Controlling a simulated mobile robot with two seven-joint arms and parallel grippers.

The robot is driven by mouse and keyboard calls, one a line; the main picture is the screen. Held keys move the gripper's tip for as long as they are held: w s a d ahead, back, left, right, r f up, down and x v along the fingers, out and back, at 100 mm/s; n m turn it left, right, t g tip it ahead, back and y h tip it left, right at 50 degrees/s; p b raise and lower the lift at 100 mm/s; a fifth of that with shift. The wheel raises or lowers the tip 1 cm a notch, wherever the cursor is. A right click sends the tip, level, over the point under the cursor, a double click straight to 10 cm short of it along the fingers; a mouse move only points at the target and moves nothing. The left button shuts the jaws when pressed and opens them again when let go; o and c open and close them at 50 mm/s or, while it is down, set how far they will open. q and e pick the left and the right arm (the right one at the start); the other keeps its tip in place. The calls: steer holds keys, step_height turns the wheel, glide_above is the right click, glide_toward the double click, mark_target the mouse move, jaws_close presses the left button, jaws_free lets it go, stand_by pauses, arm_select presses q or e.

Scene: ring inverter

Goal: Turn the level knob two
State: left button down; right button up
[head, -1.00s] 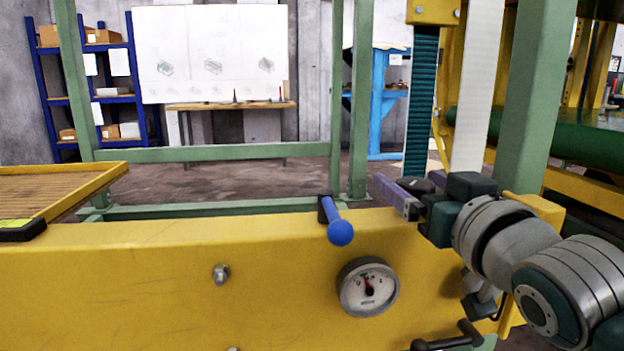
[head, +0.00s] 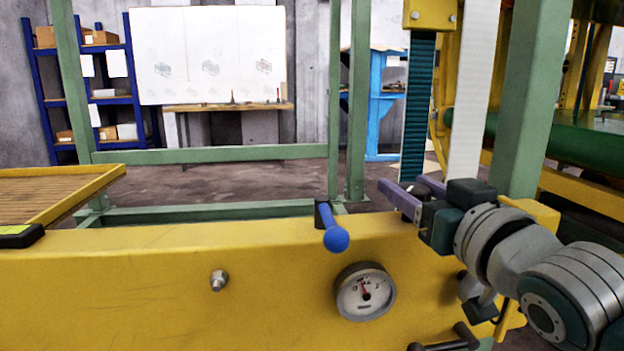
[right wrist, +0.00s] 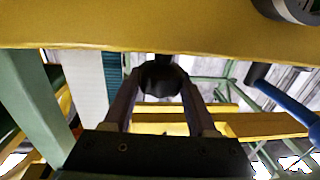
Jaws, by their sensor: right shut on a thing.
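The level knob, a black round knob (right wrist: 160,80), sits between the two purple fingers of my right gripper (right wrist: 158,92) in the right wrist view. My right gripper is shut on it. In the head view the right gripper (head: 408,193) is at the right end of the yellow beam, and the dark knob (head: 431,185) is partly hidden behind a finger. A round white gauge (head: 364,292) with a reddish needle is on the beam's front, left of and below the gripper. My left gripper is not in view.
A blue-ended lever (head: 335,238) sticks out from the yellow beam (head: 130,290) left of my right gripper. A black handle (head: 445,345) is low in front. Green posts (head: 525,100) and a hanging white belt (head: 470,90) stand close behind the gripper.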

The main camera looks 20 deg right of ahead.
steer(key=shift+n+y+p, duration=0.4)
steer(key=shift+n+y, duration=0.1)
steer(key=shift+y, duration=0.3)
steer(key=o, duration=1.4)
steer(key=shift+c, duration=0.2)
steer(key=shift+s, duration=0.1)
steer(key=shift+s, duration=0.3)
steer(key=s+p, duration=0.2)
steer(key=s, duration=0.7)
steer(key=shift+a, duration=0.3)
